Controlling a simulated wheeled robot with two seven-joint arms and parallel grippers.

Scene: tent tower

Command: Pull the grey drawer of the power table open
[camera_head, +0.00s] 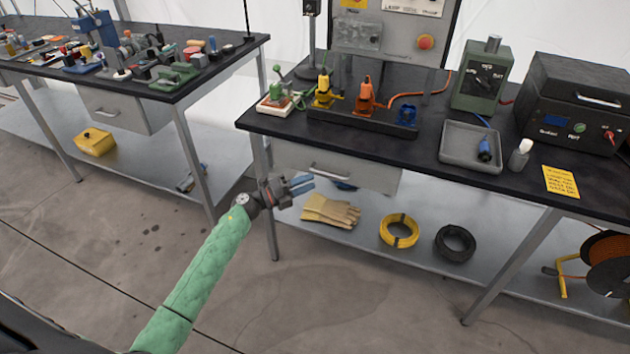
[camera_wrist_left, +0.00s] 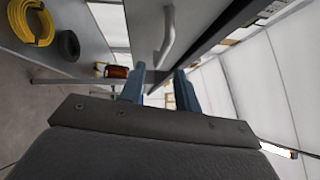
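The power table (camera_head: 420,135) has a black top. Its grey drawer (camera_head: 378,178) hangs under the left part of the top and looks closed. A pale bar handle (camera_head: 329,171) runs across the drawer front. My left gripper (camera_head: 304,184) is just in front of the drawer, near the handle's left end and slightly below it. In the left wrist view, the two blue fingers (camera_wrist_left: 160,76) are apart with nothing held. The handle (camera_wrist_left: 168,42) lies ahead, roughly in line with the gap, and I see no clear contact. My right gripper is not in view.
Yellow gloves (camera_head: 331,211), a yellow cable coil (camera_head: 398,231) and a black coil (camera_head: 455,243) lie on the lower shelf. A table leg (camera_head: 265,200) stands close to my left gripper. Another workbench (camera_head: 150,90) is at left. Floor before the table is clear.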

